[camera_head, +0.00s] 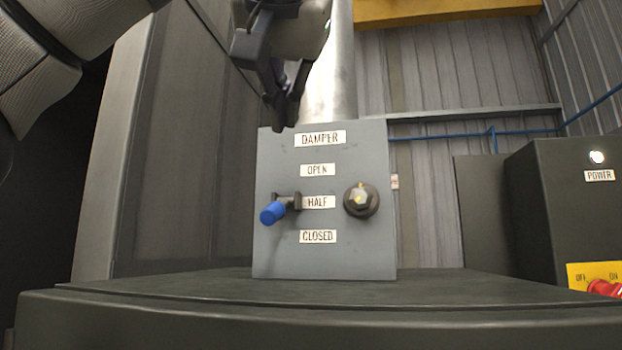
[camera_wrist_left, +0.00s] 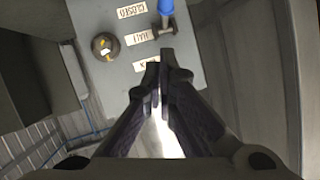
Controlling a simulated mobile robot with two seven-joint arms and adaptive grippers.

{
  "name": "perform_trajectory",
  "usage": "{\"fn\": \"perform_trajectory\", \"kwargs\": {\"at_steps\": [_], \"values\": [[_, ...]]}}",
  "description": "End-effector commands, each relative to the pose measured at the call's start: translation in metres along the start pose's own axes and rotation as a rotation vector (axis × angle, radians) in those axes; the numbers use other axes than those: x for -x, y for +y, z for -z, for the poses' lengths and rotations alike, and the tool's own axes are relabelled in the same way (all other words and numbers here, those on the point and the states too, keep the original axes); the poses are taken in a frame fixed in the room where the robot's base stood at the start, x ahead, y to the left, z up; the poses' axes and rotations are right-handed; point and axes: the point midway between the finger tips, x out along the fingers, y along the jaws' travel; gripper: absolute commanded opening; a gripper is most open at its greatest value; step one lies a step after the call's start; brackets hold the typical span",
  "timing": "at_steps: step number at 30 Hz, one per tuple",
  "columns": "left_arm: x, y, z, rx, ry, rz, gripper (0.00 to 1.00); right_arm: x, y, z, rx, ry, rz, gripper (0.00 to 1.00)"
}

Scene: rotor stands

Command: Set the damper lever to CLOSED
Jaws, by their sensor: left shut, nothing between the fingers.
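The damper panel (camera_head: 276,162) is a grey upright plate with labels OPEN, HALF and CLOSED from top to bottom. The damper lever (camera_head: 273,212) has a blue grip and points out beside the HALF label (camera_head: 318,202). The CLOSED label (camera_head: 318,236) is below it. The lever's blue grip also shows at the top of the left wrist view (camera_wrist_left: 166,8). My left gripper (camera_head: 284,126) is shut and empty, above the lever at the panel's top edge. In the left wrist view, its fingertips (camera_wrist_left: 159,66) are apart from the lever. My right gripper is in neither view.
The panel stands on a dark cabinet top (camera_head: 200,287). A dark power box (camera_head: 560,200) with a red switch (camera_head: 604,288) stands at the right. The space in front of the panel is clear.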

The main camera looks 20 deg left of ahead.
Motion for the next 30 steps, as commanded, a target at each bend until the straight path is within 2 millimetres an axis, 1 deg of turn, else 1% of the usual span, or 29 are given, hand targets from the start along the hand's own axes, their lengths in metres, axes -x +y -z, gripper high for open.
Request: {"fn": "perform_trajectory", "kwargs": {"at_steps": [2, 5, 12, 16, 18, 24, 30], "values": [[-0.006, 0.0, -0.001, -0.019, -0.006, -0.003, 0.0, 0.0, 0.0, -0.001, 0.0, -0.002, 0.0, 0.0], [-0.022, 0.0, -0.001, -0.019, -0.006, 0.0, 0.0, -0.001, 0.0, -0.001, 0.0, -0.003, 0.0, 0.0], [-0.076, 0.001, -0.002, -0.018, -0.007, -0.001, 0.0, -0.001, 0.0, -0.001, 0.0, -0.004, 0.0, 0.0], [-0.104, 0.001, -0.002, -0.018, -0.007, -0.001, 0.0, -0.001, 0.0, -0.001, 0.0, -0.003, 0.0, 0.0], [-0.112, 0.0, -0.011, -0.02, -0.006, -0.002, 0.0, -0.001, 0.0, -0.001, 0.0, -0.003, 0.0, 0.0], [-0.127, 0.0, -0.027, -0.018, -0.003, -0.002, 0.0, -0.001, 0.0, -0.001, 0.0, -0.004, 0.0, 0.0], [-0.129, 0.0, -0.029, -0.016, -0.002, -0.001, 0.0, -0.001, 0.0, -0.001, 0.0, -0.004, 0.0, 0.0]]}}
